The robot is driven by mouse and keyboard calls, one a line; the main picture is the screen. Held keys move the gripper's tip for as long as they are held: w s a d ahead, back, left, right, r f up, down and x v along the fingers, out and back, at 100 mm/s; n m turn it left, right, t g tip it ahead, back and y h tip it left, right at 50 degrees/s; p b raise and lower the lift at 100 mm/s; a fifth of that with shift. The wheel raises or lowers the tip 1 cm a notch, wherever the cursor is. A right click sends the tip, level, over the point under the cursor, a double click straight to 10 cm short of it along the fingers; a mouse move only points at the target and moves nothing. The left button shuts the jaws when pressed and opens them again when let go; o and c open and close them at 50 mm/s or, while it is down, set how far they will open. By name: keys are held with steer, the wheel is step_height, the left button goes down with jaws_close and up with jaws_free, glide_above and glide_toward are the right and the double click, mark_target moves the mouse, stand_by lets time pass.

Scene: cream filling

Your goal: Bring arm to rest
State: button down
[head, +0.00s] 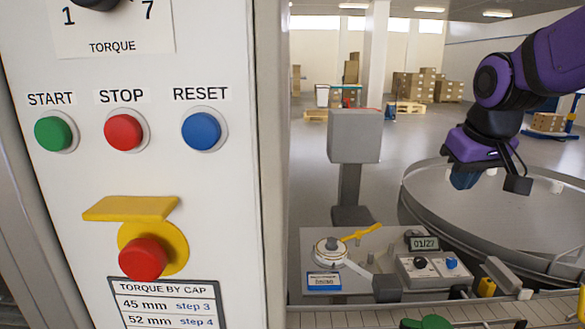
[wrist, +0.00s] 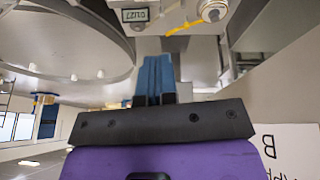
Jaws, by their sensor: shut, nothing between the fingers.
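My arm is purple and black and enters the head view from the upper right. The wrist view appears upside down, with the round table (wrist: 60,40) at upper left.
A white control panel with a green START button (head: 53,133), red STOP button (head: 123,132) and blue RESET button (head: 201,131) fills the left. Open floor and boxes lie behind.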

steer(key=s+m, duration=0.1)
steer(key=s, duration=1.6)
steer(key=shift+s+d+f+m+t, duration=0.15)
steer(key=shift+s+d+m+t, duration=0.15)
steer(key=shift+s+t, duration=0.1)
